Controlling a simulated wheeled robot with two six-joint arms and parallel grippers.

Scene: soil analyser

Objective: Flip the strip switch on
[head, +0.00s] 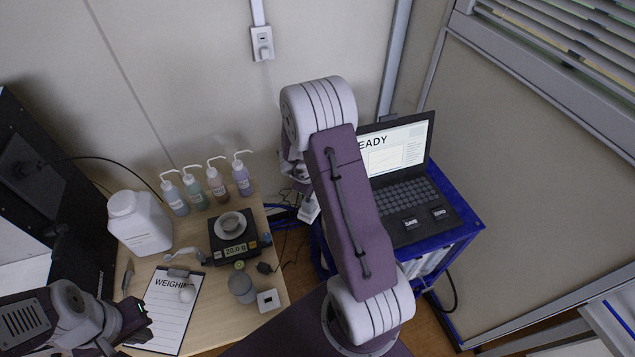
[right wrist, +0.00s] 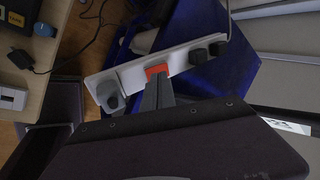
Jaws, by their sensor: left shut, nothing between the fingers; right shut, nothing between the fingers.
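The white power strip (right wrist: 135,73) lies slanted across the upper middle of the right wrist view, with its orange-red switch (right wrist: 157,70) near its middle. My right gripper (right wrist: 158,82) is shut and empty. Its fingertips are right at the switch, overlapping its lower edge in the picture; I cannot tell whether they touch it. Whether the switch is on or off cannot be made out. In the head view my right arm hides most of the strip's area. My left gripper (head: 140,318) is shut and empty, over the near left of the wooden desk.
Dark plugs (right wrist: 197,57) sit in the strip, and a grey plug (right wrist: 110,97) is at its left end. A laptop (head: 402,190) stands on a blue cart (head: 463,232). The wooden desk (head: 215,290) holds a scale (head: 232,250), bottles and a clipboard (head: 165,325).

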